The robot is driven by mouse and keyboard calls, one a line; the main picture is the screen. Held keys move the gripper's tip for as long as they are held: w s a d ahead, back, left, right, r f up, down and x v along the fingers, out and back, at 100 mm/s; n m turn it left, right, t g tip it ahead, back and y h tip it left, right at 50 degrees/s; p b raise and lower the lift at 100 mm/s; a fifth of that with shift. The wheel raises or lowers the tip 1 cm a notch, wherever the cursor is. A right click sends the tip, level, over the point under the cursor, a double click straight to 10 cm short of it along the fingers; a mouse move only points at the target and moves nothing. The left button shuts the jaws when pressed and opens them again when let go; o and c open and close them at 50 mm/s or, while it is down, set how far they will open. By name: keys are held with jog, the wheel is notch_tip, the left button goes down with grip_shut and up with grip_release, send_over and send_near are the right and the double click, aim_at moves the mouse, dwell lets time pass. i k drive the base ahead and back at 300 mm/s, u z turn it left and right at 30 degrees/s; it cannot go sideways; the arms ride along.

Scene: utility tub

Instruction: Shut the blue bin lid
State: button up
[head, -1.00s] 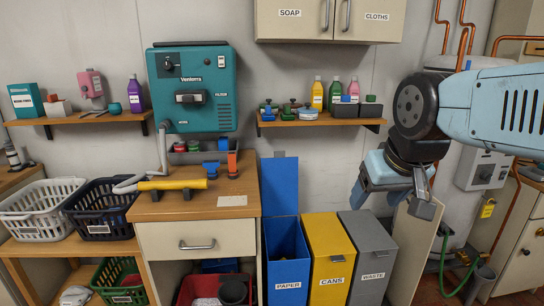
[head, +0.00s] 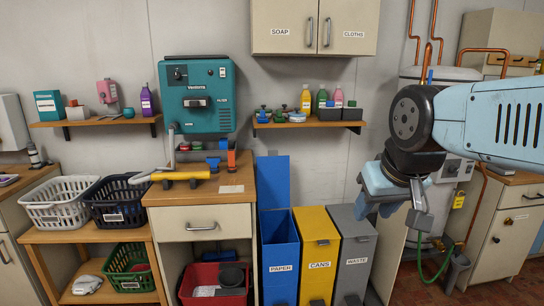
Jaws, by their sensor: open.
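The blue bin (head: 280,260) labelled PAPER stands on the floor right of the wooden cabinet. Its blue lid (head: 273,182) stands upright at the back, against the wall, so the bin is open. My gripper (head: 388,207) hangs at the right of the head view, in front of the wall and to the right of the grey bin. It is open, touches nothing that I can see, and is well away from the blue lid.
The yellow CANS bin (head: 319,250) and grey WASTE bin (head: 354,255) stand right of the blue bin, both shut. A shelf (head: 310,124) with bottles hangs above them. The cabinet (head: 203,226) borders the blue bin on the left. A green hose (head: 440,268) lies at right.

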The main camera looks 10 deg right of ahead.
aim_at(273, 171)
jog(key=u, duration=0.25)
jog(key=i, duration=1.3)
jog(key=u, duration=0.7)
jog(key=k, duration=0.8)
jog(key=u, duration=0.25)
jog(key=i, duration=0.8)
jog(key=z, duration=0.15)
